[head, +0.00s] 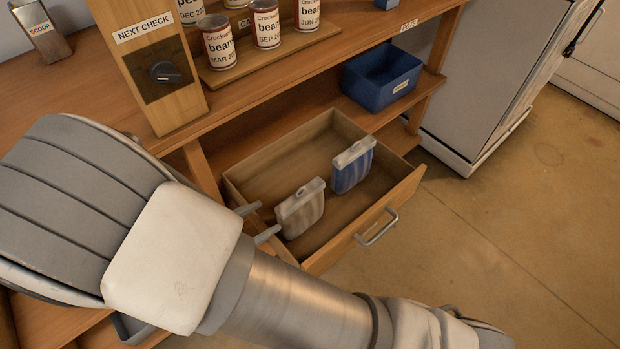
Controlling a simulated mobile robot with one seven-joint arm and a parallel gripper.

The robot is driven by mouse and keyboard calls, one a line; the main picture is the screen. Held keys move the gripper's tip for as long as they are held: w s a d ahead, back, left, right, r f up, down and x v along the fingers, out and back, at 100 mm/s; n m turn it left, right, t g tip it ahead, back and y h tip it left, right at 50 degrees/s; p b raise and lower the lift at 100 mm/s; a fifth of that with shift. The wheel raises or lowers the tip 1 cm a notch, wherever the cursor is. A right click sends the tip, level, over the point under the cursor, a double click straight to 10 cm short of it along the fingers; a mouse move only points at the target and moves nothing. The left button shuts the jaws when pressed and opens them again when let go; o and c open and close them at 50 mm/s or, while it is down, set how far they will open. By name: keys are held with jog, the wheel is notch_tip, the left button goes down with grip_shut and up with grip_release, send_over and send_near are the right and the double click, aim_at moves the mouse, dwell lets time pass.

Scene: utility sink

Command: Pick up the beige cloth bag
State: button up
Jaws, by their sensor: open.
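The beige cloth bag (301,209) stands upright in the open wooden drawer (315,148), near its left front. My gripper (256,222) is open, with two grey fingers showing at the drawer's left side, just left of the beige bag. The fingers point toward the bag. My arm hides the rest of the gripper. I cannot tell whether a finger touches the bag.
The drawer has a metal handle (377,228) in front. A blue bin (382,77) sits on the shelf above right. A white appliance (490,75) stands at right; the floor there is clear.

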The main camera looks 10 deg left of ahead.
notch_tip(320, 180, down, 2)
jog(key=a+n+t, duration=0.1)
jog(key=b, duration=0.3)
send_near(304, 195)
jog(key=shift+y, duration=0.3)
jog(key=x, duration=0.4)
jog(key=shift+w+d, duration=0.2)
jog(key=shift+w, duration=0.15)
jog(key=b+x, duration=0.1)
jog(key=x, duration=0.3)
jog(key=shift+w+d+f, duration=0.1)
jog(key=shift+d+f, duration=0.05)
jog(key=shift+d, duration=0.1)
jog(key=shift+w+d+f, duration=0.1)
jog(key=shift+w+d, duration=0.05)
jog(key=shift+w, duration=0.2)
grip_shut()
